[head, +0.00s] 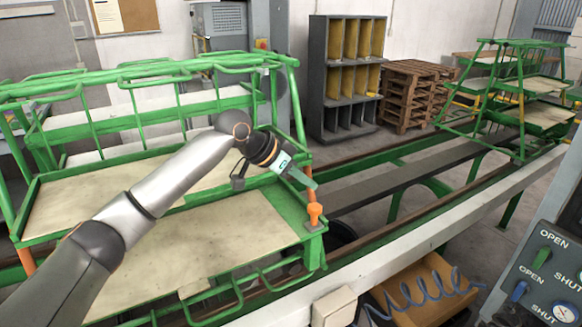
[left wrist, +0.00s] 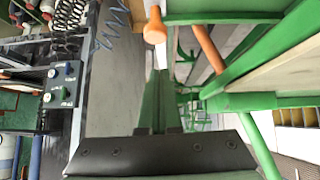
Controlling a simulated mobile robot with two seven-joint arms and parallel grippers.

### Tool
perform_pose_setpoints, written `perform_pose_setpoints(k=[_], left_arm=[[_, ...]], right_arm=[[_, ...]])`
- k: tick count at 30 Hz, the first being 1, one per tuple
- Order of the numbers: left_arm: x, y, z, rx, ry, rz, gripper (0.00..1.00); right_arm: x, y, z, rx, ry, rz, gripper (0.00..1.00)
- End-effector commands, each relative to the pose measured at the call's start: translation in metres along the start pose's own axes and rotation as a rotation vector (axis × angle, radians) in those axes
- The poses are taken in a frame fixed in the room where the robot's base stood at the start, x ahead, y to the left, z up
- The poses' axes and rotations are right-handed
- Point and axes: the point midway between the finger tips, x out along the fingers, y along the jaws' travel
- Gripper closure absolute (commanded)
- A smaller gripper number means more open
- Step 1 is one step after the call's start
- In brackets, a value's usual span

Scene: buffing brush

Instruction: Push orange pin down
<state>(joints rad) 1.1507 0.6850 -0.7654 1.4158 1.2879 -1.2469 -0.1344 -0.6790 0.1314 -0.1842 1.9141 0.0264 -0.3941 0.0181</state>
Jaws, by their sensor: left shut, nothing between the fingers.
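The orange pin (head: 315,212) sits at the front right corner of the green rack, with its rounded head uppermost. Its round head also shows near the top of the left wrist view (left wrist: 155,27). My left gripper (head: 311,183) is shut and empty, its green fingers pointing down to the right, with the tips a little above the pin in the picture. In the left wrist view the closed fingers (left wrist: 160,78) point toward the pin's head. A small gap seems to show between them. My right gripper is not in view.
The green rack (head: 125,171) with pale boards stands on rails. An orange bar (left wrist: 208,46) is beside the pin. A control panel (head: 545,265) with OPEN and SHUT switches is at the lower right. Pallets (head: 408,95) and a shelf stand behind.

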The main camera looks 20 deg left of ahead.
Motion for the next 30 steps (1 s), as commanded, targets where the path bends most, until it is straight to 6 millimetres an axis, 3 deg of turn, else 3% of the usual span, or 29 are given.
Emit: perform_pose_setpoints(k=[1,7,23,30], left_arm=[[0.010,0.001,-0.001,0.000,-0.002,0.002,1.00],[0.028,0.000,0.022,-0.001,-0.002,0.000,1.00],[0.036,0.000,0.030,0.000,0.000,0.000,1.00],[0.057,-0.001,0.051,-0.003,-0.003,0.003,1.00]], right_arm=[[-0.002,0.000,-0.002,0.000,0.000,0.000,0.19],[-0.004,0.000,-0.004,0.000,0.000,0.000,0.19],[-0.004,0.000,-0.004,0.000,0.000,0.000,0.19],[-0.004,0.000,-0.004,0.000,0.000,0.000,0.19]])
